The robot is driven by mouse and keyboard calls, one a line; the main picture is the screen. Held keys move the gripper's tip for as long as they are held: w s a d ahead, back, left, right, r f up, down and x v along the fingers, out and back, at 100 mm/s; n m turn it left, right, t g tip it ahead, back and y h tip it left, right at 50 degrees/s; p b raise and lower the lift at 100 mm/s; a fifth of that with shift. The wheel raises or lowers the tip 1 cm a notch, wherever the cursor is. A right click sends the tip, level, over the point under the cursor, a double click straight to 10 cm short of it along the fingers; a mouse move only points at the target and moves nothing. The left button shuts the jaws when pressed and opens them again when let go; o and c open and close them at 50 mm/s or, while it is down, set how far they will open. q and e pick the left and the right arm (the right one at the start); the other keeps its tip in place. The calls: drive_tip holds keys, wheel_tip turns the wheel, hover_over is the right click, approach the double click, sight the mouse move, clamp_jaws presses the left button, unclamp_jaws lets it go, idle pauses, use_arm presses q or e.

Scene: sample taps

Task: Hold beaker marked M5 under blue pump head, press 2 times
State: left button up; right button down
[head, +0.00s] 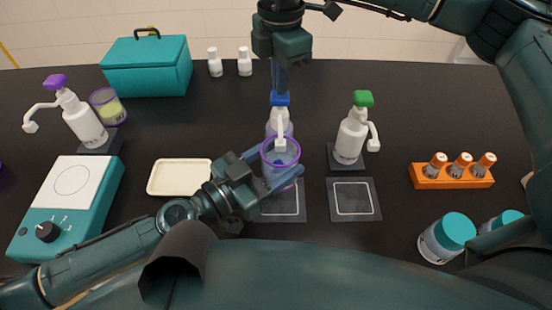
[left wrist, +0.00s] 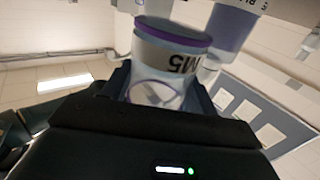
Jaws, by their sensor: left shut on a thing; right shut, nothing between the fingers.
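The beaker marked M5 (head: 281,168) is clear with a purple rim, and its M5 label shows in the left wrist view (left wrist: 172,62). My left gripper (head: 270,172) is shut on it and holds it upright, above the dark square pad (head: 283,207). The blue pump head (head: 279,98) tops a bottle (head: 271,127) partly hidden behind the beaker. Its white spout points toward me, with its tip over the beaker's opening. My right gripper (head: 280,88) is shut and empty, pointing down directly above the blue head; I cannot tell whether it touches.
A green-headed pump bottle (head: 351,135) stands to the right, a purple-headed one (head: 80,115) at far left beside another beaker (head: 108,107). A scale (head: 70,200), cream tray (head: 178,177), teal box (head: 147,66), orange rack (head: 450,178) and teal-lidded jars (head: 447,238) stand around.

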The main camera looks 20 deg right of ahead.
drive_tip(key=shift+f, duration=0.8)
drive_tip(key=shift+r, duration=1.25)
drive_tip(key=shift+r, duration=2.5)
